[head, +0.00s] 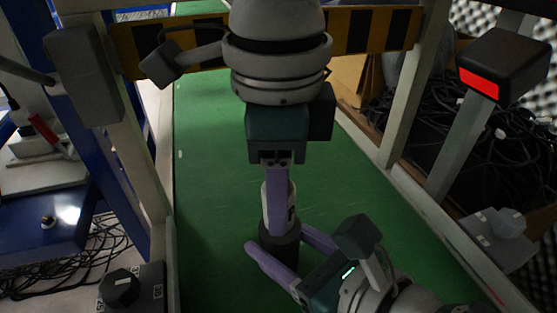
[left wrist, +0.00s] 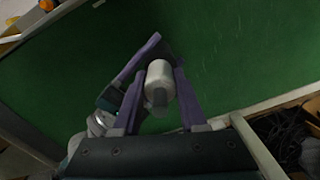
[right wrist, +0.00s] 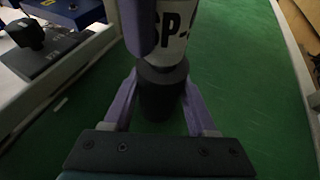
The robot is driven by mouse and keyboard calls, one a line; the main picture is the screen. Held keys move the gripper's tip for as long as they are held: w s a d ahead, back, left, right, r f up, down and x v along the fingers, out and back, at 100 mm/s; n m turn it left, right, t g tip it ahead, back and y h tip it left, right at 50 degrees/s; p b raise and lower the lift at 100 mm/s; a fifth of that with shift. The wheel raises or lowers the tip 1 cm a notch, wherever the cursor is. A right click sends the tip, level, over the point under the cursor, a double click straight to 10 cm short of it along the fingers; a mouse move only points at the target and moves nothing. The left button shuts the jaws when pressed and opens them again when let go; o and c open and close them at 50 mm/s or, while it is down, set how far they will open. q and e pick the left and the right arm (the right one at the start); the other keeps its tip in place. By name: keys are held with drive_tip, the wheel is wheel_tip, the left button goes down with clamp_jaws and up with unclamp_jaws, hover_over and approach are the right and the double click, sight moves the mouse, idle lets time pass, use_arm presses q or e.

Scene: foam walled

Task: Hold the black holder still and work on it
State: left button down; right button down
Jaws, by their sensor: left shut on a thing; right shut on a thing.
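The black holder (head: 279,250) stands upright on the green surface, and it also shows in the right wrist view (right wrist: 160,95). A white cylinder with black lettering (right wrist: 173,35) stands upright at the holder's top; its lower end is hidden, so I cannot tell how deep it sits. My left gripper (head: 278,222) comes from above and is shut on the white cylinder, seen end-on in the left wrist view (left wrist: 160,78). My right gripper (head: 279,241) is low at the front, its purple fingers shut on the holder from both sides.
The green surface (head: 215,150) is clear around the holder. Pale frame rails (head: 160,170) run along both sides. A yellow-black striped bar (head: 395,30) crosses at the back. Black cables (head: 440,130) lie at the right, and a blue bench (head: 40,215) stands at the left.

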use_arm(q)
wheel_tip(320, 180, up, 9)
drive_tip(key=shift+r, duration=0.15)
use_arm(e)
drive_tip(key=shift+d+f, duration=0.1)
drive_tip(key=shift+f, duration=0.1)
drive_tip(key=c, duration=0.6)
unclamp_jaws()
drive_tip(key=o, duration=0.5)
drive_tip(key=shift+r, duration=0.15)
